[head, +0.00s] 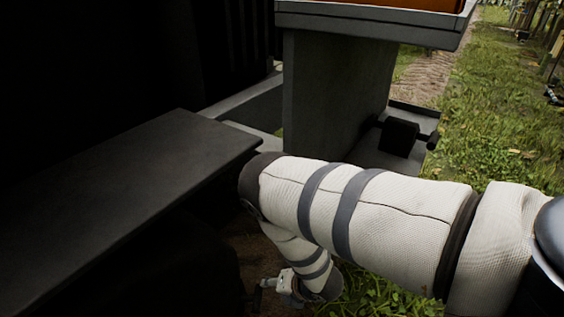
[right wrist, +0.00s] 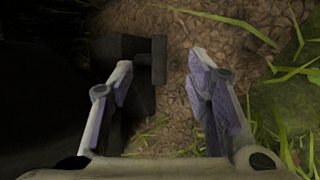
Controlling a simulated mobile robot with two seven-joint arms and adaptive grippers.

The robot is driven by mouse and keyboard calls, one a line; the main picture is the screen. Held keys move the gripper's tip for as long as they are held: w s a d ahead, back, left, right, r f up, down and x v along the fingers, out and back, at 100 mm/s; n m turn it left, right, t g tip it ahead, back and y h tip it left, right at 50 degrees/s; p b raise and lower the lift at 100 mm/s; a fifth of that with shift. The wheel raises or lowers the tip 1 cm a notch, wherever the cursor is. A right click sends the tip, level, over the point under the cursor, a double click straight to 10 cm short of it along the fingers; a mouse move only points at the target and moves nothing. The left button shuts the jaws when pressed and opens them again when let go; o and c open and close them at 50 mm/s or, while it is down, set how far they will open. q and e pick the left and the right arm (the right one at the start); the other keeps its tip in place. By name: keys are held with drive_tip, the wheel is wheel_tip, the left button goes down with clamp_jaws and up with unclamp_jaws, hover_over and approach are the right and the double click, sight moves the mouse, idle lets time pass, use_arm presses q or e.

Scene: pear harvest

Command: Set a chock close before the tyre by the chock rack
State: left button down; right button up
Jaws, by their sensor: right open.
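A black chock (right wrist: 120,48) with a bar-like handle (right wrist: 158,62) sits on bare soil in the right wrist view. It lies just beyond the left finger, against or very near a dark mass at the left that looks like the tyre (right wrist: 40,115); any gap is lost in shadow. My right gripper (right wrist: 160,72) is open and empty, low over the ground, with the handle ahead between its fingertips. In the head view this gripper (head: 270,286) shows small below my bent arm. Another black chock (head: 398,137) sits in the chock rack (head: 415,112). My left gripper is not in view.
A dark fender (head: 130,190) overhangs the shadowed tyre area at the left. A grey upright panel (head: 335,95) carries a ledge with an orange thing (head: 410,3) on it. Open grass (head: 490,130) lies to the right.

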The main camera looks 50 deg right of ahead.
sight(261, 288)
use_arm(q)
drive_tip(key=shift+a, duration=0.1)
use_arm(e)
drive_tip(key=shift+a+f, duration=0.1)
drive_tip(key=b+x, duration=0.7)
drive_tip(key=x, duration=0.4)
drive_tip(key=shift+w+f, duration=0.3)
drive_tip(key=shift+f, duration=0.05)
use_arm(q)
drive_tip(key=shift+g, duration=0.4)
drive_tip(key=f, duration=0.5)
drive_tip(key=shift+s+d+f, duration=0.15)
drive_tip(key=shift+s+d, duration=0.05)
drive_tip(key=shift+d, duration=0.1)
use_arm(e)
clamp_jaws()
